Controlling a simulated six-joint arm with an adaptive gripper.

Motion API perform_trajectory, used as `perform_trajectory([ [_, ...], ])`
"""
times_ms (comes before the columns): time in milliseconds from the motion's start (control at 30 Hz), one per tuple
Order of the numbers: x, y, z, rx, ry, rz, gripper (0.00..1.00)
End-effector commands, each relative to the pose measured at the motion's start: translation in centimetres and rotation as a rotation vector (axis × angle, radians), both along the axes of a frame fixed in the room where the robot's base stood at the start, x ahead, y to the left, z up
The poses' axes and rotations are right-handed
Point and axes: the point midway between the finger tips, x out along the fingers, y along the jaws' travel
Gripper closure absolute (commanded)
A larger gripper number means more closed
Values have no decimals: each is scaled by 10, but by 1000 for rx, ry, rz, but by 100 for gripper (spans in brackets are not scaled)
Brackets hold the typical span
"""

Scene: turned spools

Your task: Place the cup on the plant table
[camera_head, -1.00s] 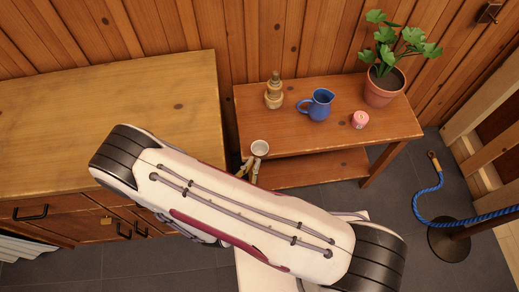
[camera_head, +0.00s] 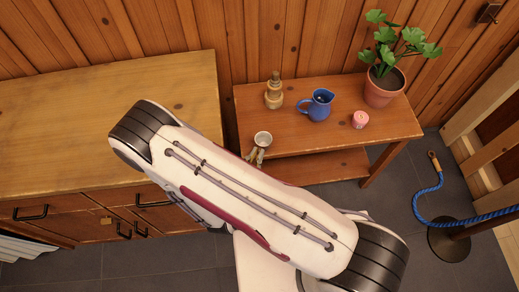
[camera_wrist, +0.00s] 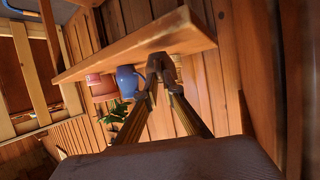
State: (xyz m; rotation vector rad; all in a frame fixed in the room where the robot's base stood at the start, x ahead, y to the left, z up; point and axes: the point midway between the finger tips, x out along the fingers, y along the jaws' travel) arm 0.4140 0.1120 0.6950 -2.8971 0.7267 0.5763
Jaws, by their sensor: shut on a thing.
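The cup (camera_head: 263,139) is small and pale, with its open mouth facing up and slightly tilted. It shows at the front edge of the plant table in the head view. My gripper (camera_head: 257,154) is shut on it from the front; my arm covers much of the lower middle. The plant table (camera_head: 345,133) is a wooden table with a lower shelf. In the wrist view, the fingers of my gripper (camera_wrist: 158,68) meet in front of the table's edge (camera_wrist: 135,45); the cup is hard to make out there. I cannot tell whether the cup touches the table.
On the table stand a stacked turned wooden piece (camera_head: 274,92), a blue jug (camera_head: 316,105), a pink candle (camera_head: 360,119) and a potted plant (camera_head: 383,88). The front left of the tabletop is bare. A wooden cabinet (camera_head: 80,110) stands left; a blue rope (camera_head: 430,212) hangs right.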

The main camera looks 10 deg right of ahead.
Motion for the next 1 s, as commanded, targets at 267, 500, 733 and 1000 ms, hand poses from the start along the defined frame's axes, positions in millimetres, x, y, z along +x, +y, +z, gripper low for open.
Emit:
perform_trajectory([
  [267,21,-12,0,2,-2,-4,100],
  [500,25,-14,-12,0,-1,-1,100],
  [733,25,-14,-15,0,-1,-1,100],
  [1000,25,-14,-16,0,-1,-1,100],
])
